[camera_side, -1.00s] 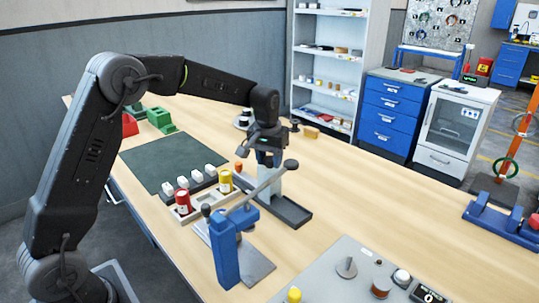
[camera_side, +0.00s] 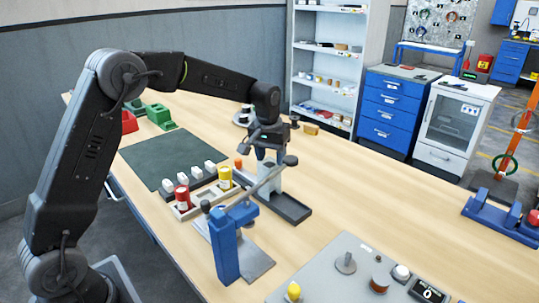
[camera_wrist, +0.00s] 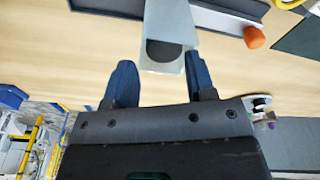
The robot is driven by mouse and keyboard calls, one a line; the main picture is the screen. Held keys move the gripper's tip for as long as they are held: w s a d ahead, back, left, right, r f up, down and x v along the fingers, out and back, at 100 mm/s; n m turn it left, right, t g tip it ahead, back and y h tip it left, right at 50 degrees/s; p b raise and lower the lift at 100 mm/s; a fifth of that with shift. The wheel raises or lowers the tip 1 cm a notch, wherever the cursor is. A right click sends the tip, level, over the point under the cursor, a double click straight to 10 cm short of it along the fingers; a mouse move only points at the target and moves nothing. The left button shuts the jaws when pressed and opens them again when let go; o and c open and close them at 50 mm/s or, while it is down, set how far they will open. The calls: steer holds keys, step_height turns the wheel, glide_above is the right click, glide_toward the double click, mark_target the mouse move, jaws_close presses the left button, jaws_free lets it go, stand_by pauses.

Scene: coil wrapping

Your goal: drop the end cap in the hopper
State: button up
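My gripper (camera_side: 266,153) is above the bench, beside a pale upright post (camera_side: 274,182) on a dark tray (camera_side: 291,208). In the wrist view, its two blue fingers (camera_wrist: 158,80) are spread apart with nothing held between them. The pale post (camera_wrist: 168,18) shows just beyond the fingertips, with a dark round face or opening at its end. A small orange piece (camera_wrist: 254,37) lies to the right of it; it also shows in the side view (camera_side: 239,164). I cannot tell which piece is the end cap or which is the hopper.
A blue lever press (camera_side: 225,250) stands in front, its long arm reaching near my gripper. A rack with red and yellow cans (camera_side: 183,196) and white blocks is to the left, near a dark green mat (camera_side: 155,160). A grey control panel (camera_side: 330,275) is at the front.

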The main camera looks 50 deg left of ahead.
steer(key=shift+o, duration=0.5)
steer(key=shift+s+a+f, duration=0.2)
steer(key=shift+a+f, duration=0.2)
steer(key=shift+f, duration=0.1)
steer(key=shift+g, duration=0.3)
steer(key=shift+r, duration=0.3)
step_height(320, 180, up, 14)
steer(key=s+d, duration=0.1)
steer(key=shift+s+d, duration=0.2)
